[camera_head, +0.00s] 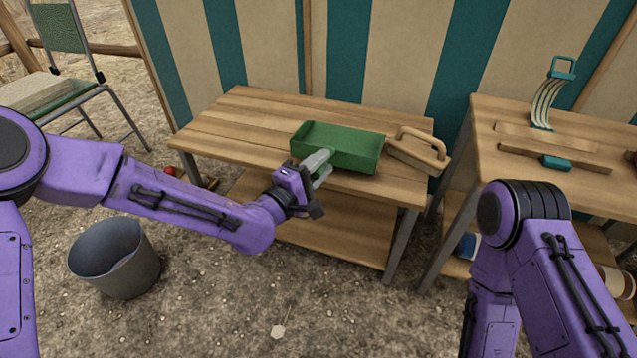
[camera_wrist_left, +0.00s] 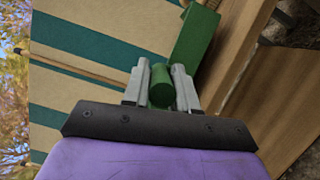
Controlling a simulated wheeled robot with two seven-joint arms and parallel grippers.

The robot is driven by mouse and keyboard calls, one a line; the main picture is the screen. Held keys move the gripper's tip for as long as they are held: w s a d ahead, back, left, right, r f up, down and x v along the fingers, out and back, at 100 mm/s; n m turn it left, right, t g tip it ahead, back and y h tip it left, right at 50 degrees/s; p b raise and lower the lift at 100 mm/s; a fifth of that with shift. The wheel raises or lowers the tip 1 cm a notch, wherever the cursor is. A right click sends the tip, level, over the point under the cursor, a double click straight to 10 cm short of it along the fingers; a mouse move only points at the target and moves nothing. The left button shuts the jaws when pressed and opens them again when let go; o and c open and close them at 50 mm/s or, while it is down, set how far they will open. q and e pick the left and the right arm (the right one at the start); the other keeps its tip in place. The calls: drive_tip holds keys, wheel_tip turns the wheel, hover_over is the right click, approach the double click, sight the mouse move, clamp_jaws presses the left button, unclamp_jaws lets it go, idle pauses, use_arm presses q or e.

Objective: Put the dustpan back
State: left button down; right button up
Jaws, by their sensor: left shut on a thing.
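The green dustpan (camera_head: 345,150) is an open tray at the front half of the wooden table (camera_head: 235,115). My left gripper (camera_head: 318,165) is at its front left side in the head view. In the left wrist view, the left gripper's fingers (camera_wrist_left: 161,88) are shut on the dustpan's round green handle (camera_wrist_left: 161,92), with the green pan (camera_wrist_left: 195,42) beyond. I cannot tell whether the pan touches the tabletop. My right gripper is out of view; only part of the right arm shows.
A wooden tool with a looped handle (camera_head: 420,147) lies close to the dustpan's right. A second table (camera_head: 500,180) at the right holds a teal-ended strap (camera_head: 547,105) and wooden pieces. A grey bucket (camera_head: 115,260) stands on the ground at left. The main table's left part is clear.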

use_arm(q)
wheel_tip(320, 180, down, 3)
drive_tip(key=shift+r, duration=0.1)
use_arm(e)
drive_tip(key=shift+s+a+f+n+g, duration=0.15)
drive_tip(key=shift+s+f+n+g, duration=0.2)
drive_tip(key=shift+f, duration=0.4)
use_arm(q)
drive_tip(key=shift+f+b, duration=0.25)
drive_tip(key=shift+b, duration=0.15)
drive_tip(key=c, duration=0.9)
unclamp_jaws()
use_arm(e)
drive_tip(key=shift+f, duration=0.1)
